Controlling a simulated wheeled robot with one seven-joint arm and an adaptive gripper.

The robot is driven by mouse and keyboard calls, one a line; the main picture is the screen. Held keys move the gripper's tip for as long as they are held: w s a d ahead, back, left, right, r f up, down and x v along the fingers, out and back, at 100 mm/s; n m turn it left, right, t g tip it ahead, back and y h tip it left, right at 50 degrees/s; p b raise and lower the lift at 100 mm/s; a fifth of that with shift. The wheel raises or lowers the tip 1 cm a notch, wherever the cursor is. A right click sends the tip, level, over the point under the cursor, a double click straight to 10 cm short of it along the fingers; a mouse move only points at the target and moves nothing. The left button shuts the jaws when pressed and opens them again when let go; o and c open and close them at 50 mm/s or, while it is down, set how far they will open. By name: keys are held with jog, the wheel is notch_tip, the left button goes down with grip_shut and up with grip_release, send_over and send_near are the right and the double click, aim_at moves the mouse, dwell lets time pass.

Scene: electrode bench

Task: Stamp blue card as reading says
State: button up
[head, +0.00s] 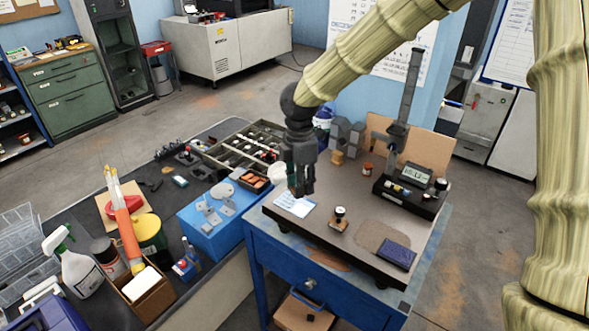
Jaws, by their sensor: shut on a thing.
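My gripper (301,188) is dark and points down above the left part of the bench plate. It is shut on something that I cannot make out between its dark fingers. A pale blue-white card (294,205) lies flat just below and beside the fingertips, partly hidden by them. A stamp (340,219) with a dark knob and wooden base stands on the plate to the right of the card. A dark blue ink pad (396,254) lies at the front right. A gauge with a small display (416,175) stands at the back right; its reading is too small to read.
The brown plate (318,238) tops a blue cabinet (285,262). A small red-lidded jar (367,169) and grey blocks (347,134) stand behind. A blue box (211,225) with metal parts and a divided tray (240,150) are on the left bench.

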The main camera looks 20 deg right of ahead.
aim_at(300, 210)
jog(key=shift+w+f, duration=0.2)
jog(key=shift+w, duration=0.5)
jog(key=shift+s+f+b, duration=0.25)
jog(key=shift+s+b, duration=0.4)
jog(key=shift+s, duration=0.35)
jog(key=shift+s+d+f+b, duration=0.1)
jog(key=shift+s+f+b, duration=0.1)
jog(key=shift+s+b, duration=0.1)
jog(key=w+f, duration=0.1)
jog(key=w+f+b, duration=0.1)
jog(key=f, duration=0.1)
jog(key=shift+f+b, duration=0.25)
jog(key=shift+b, duration=0.05)
jog(key=shift+f, duration=0.25)
jog(key=shift+s+b, duration=0.4)
jog(key=shift+s, duration=0.15)
jog(key=shift+w+f, duration=0.25)
jog(key=shift+w, duration=0.05)
jog(key=shift+s+r, duration=0.15)
jog(key=shift+s, duration=0.05)
